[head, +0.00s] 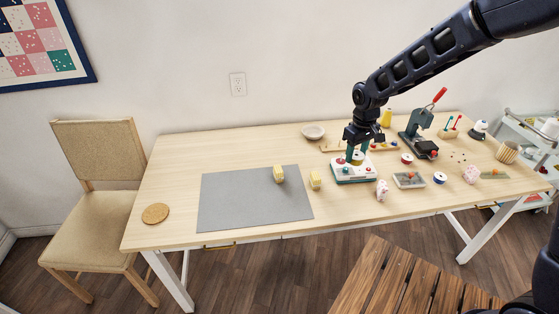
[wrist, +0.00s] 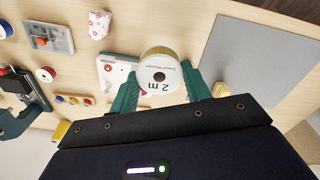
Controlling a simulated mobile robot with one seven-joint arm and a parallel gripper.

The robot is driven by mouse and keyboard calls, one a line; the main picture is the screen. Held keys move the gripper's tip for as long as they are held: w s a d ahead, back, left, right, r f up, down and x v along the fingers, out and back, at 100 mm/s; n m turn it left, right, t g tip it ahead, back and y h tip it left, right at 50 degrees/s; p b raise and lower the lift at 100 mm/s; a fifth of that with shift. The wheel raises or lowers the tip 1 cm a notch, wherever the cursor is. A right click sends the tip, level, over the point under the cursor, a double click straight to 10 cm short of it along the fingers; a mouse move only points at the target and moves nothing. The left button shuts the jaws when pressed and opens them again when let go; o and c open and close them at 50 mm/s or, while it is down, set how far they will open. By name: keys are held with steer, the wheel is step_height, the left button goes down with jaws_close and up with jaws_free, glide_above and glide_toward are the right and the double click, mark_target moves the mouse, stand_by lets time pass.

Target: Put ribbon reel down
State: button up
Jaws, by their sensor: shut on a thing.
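The ribbon reel (wrist: 160,72) has a white face reading "2 m", a dark centre hole and a yellow edge. My gripper (wrist: 162,88) is shut on it, with a green finger on either side. The device also shows beside the reel in the wrist view (wrist: 107,68). I cannot tell whether the reel touches it.
A grey mat (head: 240,212) covers the left-middle table; one yellow block (head: 279,174) lies on it, another (head: 315,180) by its right edge. The table's left end is mostly clear.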

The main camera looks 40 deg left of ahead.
steer(key=w+a+r, duration=0.1)
steer(key=w+a, duration=0.1)
steer(key=a, duration=2.1)
glide_above(252, 163)
steer(key=f, duration=0.1)
step_height(252, 163, down, 20)
steer(key=shift+w+a+r, duration=0.1)
steer(key=shift+f, duration=0.2)
steer(key=o, duration=0.9)
steer(key=shift+o, duration=0.2)
step_height(252, 163, up, 12)
steer(key=shift+r, duration=0.15)
